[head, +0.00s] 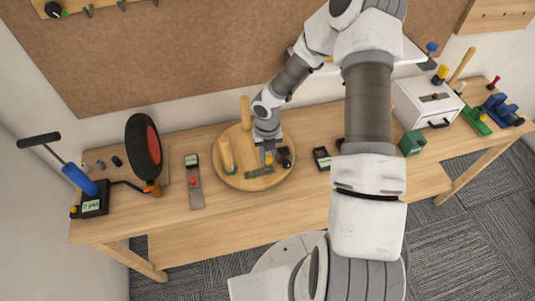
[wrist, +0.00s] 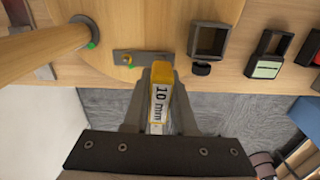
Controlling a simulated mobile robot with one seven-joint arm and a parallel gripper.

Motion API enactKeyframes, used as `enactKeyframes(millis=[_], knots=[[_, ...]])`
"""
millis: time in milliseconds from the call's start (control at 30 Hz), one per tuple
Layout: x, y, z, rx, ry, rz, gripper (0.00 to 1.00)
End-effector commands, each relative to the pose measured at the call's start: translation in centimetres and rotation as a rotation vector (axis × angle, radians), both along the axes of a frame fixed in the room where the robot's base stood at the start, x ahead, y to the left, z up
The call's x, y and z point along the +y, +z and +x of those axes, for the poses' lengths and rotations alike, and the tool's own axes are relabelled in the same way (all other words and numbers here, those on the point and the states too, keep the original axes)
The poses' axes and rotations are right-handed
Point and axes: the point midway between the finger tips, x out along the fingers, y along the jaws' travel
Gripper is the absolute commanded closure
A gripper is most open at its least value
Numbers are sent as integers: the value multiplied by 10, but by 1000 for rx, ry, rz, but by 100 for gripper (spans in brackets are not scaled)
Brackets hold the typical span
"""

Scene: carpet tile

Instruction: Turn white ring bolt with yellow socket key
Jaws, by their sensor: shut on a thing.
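My gripper (wrist: 162,82) is shut on a yellow socket key (wrist: 163,74) with a white label reading "10 mm". In the head view my gripper (head: 268,150) is over the front part of a round wooden board (head: 232,181), with the yellow key (head: 268,159) below it. A dark metal plate (wrist: 146,58) lies on the board just ahead of the key, and also shows in the head view (head: 259,174). A small bolt (wrist: 127,60) with yellow and green colouring sits at its left end. I cannot make out a white ring. The key's working end is hidden.
A dark square holder (wrist: 208,40) is right of the plate. A white drawer box (head: 425,103) is right.

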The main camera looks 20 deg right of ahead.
Motion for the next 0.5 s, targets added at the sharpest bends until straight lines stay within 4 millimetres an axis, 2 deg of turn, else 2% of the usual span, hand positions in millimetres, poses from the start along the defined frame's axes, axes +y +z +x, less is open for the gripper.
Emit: enactKeyframes(millis=[333, 500], knots=[[0, 0, 0, 0, 14, 0, 100], [0, -1, 0, -1, -73, 0, 100]])
